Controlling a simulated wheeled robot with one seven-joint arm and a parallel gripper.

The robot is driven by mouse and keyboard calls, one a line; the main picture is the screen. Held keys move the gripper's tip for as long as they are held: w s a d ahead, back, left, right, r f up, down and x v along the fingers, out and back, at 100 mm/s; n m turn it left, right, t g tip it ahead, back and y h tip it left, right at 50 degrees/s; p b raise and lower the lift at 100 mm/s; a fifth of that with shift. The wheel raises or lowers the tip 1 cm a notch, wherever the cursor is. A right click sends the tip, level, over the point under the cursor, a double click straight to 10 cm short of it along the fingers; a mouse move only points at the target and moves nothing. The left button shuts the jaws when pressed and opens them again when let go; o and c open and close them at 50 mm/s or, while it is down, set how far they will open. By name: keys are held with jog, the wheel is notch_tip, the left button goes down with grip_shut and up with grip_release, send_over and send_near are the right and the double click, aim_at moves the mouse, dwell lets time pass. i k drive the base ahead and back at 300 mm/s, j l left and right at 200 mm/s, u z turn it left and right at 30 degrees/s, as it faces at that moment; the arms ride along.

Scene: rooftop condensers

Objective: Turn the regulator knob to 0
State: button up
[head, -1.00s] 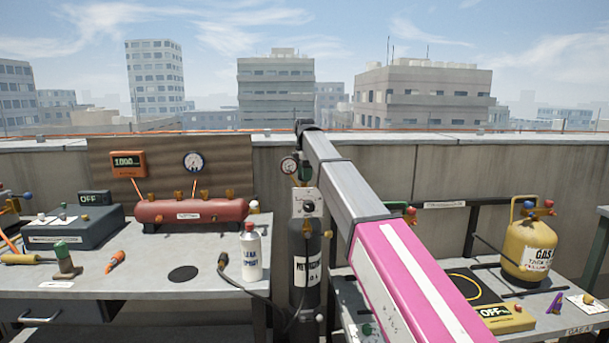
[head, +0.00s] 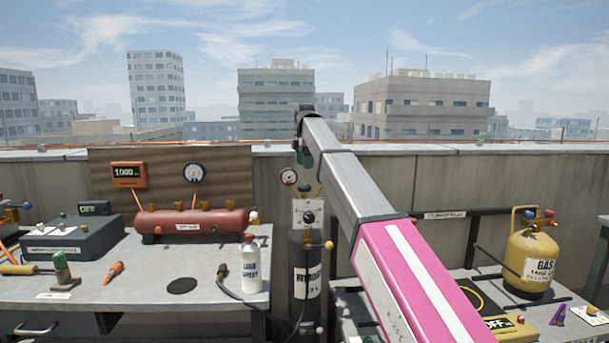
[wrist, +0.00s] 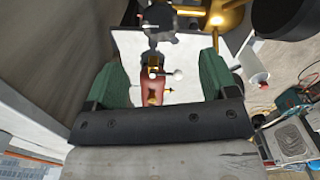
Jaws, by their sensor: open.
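The dark regulator knob (head: 309,216) sits on a white plate (head: 299,206) at the front of the nitrogen cylinder (head: 303,285). In the wrist view the lobed knob (wrist: 160,20) is at the top, beyond the fingertips. My gripper (head: 304,157) is above the knob in the head view, beside the round gauge (head: 289,177). In the wrist view my gripper (wrist: 160,68) is open, its green fingers apart. A brass and reddish fitting (wrist: 153,88) shows between them; I cannot tell whether they touch it. The knob's setting is not readable.
A white bottle (head: 250,265) stands on the left bench, left of the cylinder, with a dark hose (head: 238,297) nearby. A red tank (head: 190,221) is behind. A yellow gas cylinder (head: 530,260) stands on the right bench. A concrete parapet (head: 400,185) runs behind.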

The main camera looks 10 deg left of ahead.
aim_at(310, 217)
jog(key=k+l, duration=0.2)
jog(key=k, duration=0.3)
jog(key=k+l, duration=0.2)
jog(key=k, duration=0.25)
